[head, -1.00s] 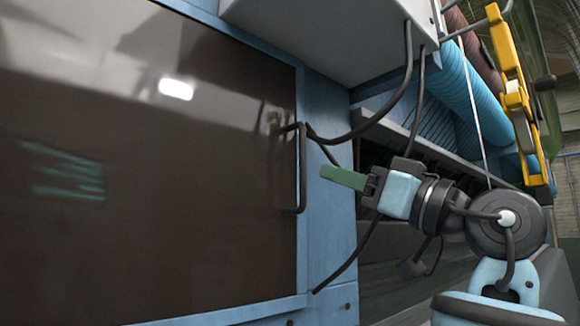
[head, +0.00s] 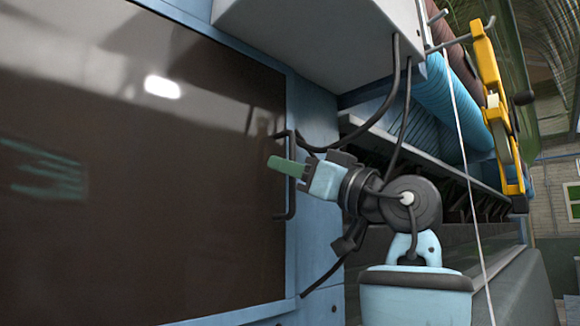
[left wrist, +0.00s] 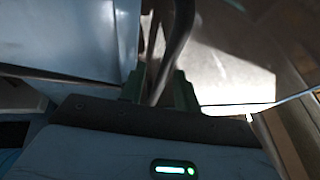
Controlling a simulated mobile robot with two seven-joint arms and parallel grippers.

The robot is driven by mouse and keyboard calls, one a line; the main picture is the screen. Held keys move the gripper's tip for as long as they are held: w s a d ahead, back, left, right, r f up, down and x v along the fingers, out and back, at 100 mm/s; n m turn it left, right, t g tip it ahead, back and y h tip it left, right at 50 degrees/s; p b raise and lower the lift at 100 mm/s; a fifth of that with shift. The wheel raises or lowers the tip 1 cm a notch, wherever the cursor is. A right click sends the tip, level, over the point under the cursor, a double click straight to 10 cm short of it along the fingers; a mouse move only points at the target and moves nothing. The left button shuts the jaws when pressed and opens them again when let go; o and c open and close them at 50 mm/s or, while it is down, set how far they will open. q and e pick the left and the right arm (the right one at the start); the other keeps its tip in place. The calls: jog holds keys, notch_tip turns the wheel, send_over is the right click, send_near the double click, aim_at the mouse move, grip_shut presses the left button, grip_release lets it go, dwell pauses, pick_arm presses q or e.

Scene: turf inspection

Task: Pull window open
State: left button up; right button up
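The window (head: 150,190) is a large dark, shiny pane in a light blue frame, filling the left of the head view; it looks closed. Its black bar handle (head: 291,205) stands upright along the right edge. My left gripper (head: 283,166) is at the handle's upper half, its green fingers overlapping the bar. In the left wrist view the two green fingers (left wrist: 158,88) are apart, and the dark curved handle (left wrist: 178,42) runs down between them. I cannot see firm contact on both sides. My right gripper is not in view.
A grey box (head: 320,35) with hanging black cables (head: 392,95) juts out above the handle.

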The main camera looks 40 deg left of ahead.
pick_arm(q)
jog(key=shift+c, duration=0.3)
grip_shut()
jog(key=shift+w, duration=0.1)
